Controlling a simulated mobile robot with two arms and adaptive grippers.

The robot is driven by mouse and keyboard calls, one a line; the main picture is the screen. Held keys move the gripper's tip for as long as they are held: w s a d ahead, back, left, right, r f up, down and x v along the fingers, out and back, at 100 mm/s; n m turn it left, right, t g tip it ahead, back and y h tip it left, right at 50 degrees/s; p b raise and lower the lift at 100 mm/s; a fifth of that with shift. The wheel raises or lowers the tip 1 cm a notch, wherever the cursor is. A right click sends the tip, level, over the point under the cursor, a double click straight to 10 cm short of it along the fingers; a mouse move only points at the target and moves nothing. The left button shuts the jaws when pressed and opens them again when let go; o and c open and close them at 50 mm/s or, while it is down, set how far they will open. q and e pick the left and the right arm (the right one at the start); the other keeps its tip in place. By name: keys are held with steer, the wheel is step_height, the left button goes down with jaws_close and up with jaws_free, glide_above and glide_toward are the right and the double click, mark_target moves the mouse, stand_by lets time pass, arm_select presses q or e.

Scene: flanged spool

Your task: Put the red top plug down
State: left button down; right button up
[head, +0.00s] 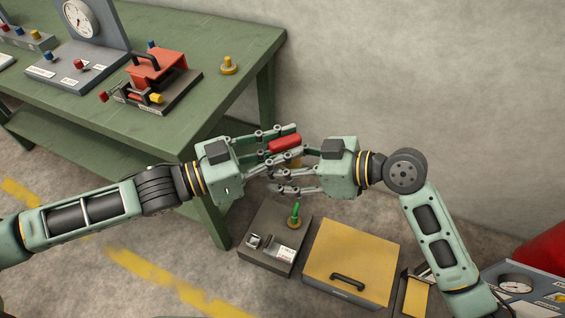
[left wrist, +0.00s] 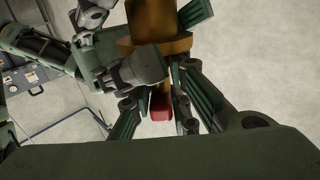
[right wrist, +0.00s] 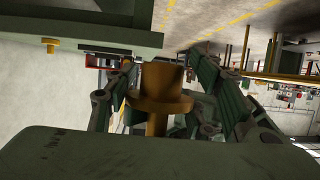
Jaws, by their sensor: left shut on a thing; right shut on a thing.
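The red top plug (head: 285,144) is held in the air between my two grippers, off the green table's right end. It shows small and partly hidden by fingers in the left wrist view (left wrist: 160,106). My left gripper (head: 292,142) is shut on it. A brass flanged spool (right wrist: 160,88) with a round head and narrower stem stands between the fingers of my right gripper (head: 275,172), which is shut on it. The spool also shows in the left wrist view (left wrist: 155,22), beyond the plug. The fingers of both grippers overlap closely; whether plug and spool touch is hidden.
The green table (head: 215,40) carries a red clamp fixture (head: 155,75), a gauge panel (head: 85,25) and a small brass knob (head: 229,66). Below stand a grey box with a green lever (head: 272,240) and a yellow-lidded case (head: 350,262). Open floor lies at left.

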arm_select(q)
steer(key=shift+s, duration=0.1)
arm_select(e)
steer(key=shift+w+d, duration=0.15)
steer(key=c, duration=0.4)
arm_select(q)
steer(key=c, duration=2)
jaws_free()
steer(key=shift+r, duration=0.1)
arm_select(e)
steer(key=shift+r, duration=0.1)
steer(key=shift+c, duration=0.2)
arm_select(q)
steer(key=o, duration=0.4)
arm_select(e)
jaws_close()
arm_select(q)
steer(key=shift+o, duration=0.2)
